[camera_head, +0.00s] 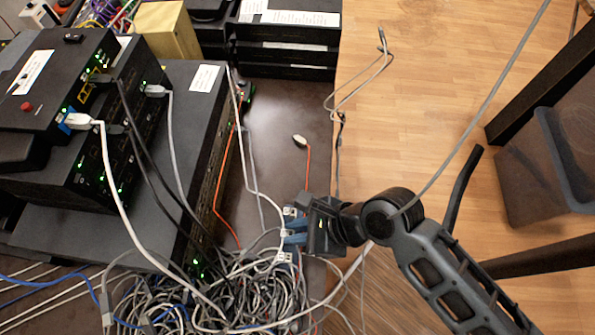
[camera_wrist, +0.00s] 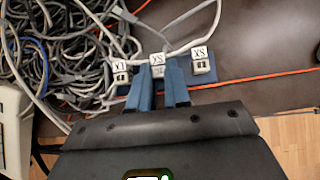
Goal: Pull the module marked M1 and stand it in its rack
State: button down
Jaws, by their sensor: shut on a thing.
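Three small white modules with dark marks stand in a row on a blue rack (camera_wrist: 204,80), near the table edge. They are a left module (camera_wrist: 120,70), a middle module (camera_wrist: 158,60) and a right module (camera_wrist: 201,58) in the wrist view. Their marks look upside down, and I cannot read any of them surely as M1. My gripper (camera_wrist: 160,75) has its blue fingers on either side of the middle module and is shut on it. In the head view my gripper (camera_head: 284,234) reaches in from the right, and the rack is mostly hidden.
A tangle of grey cables (camera_head: 190,300) lies beside the rack. Stacked black network boxes (camera_head: 60,120) with plugged cables fill the left. An orange cable (camera_head: 307,165) runs across the dark table to a pale plug (camera_head: 300,140).

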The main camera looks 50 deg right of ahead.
jog(key=c, duration=1)
grip_release()
jog(key=v, duration=0.7)
jog(key=shift+s+r, duration=0.2)
jog(key=shift+r, duration=0.05)
jog(key=shift+d, duration=0.1)
